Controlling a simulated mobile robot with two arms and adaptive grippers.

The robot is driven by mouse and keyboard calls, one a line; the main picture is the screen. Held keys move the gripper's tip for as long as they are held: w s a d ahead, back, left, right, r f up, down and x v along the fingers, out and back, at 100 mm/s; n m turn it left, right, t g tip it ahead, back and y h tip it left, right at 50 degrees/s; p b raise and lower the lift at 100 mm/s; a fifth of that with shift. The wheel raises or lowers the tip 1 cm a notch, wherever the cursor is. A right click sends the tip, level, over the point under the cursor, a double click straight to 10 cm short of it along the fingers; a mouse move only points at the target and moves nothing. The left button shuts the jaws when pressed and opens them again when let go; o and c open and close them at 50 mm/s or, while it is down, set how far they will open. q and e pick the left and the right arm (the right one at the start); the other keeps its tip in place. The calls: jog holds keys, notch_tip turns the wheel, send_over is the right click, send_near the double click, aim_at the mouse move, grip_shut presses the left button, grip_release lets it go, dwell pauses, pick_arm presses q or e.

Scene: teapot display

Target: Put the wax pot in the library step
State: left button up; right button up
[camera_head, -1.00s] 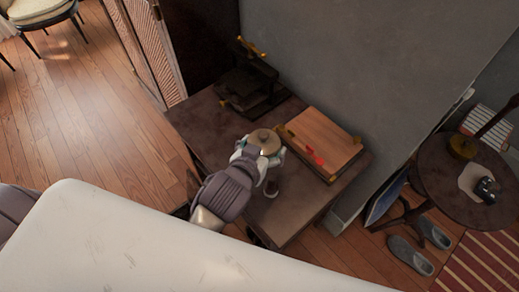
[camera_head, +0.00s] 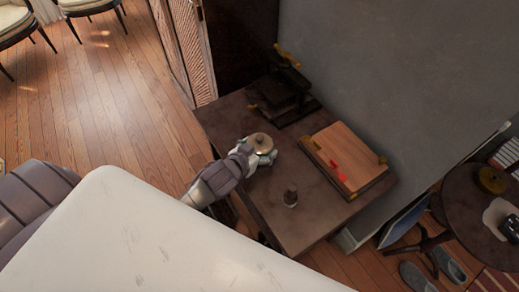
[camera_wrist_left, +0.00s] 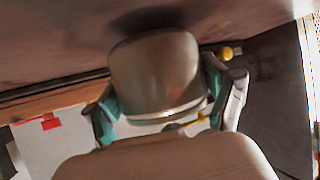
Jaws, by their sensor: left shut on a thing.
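The wax pot (camera_head: 261,142) is a rounded metallic pot with a brownish knobbed lid in the head view. My left gripper (camera_head: 262,153) is shut around its sides, over the left part of the dark table. In the left wrist view the pot (camera_wrist_left: 155,75) fills the middle between the teal-padded fingers (camera_wrist_left: 158,108), with a dark shadow on the tabletop beside it. I cannot tell how far it is above the table. I cannot make out a library step in either view. My right gripper is not in view.
A round table (camera_head: 470,215) stands at right. Open wooden floor (camera_head: 115,110) lies at left.

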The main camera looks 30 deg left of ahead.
pick_arm(q)
jog(key=shift+f, duration=0.45)
jog(key=shift+f, duration=0.2)
jog(key=o, duration=1.4)
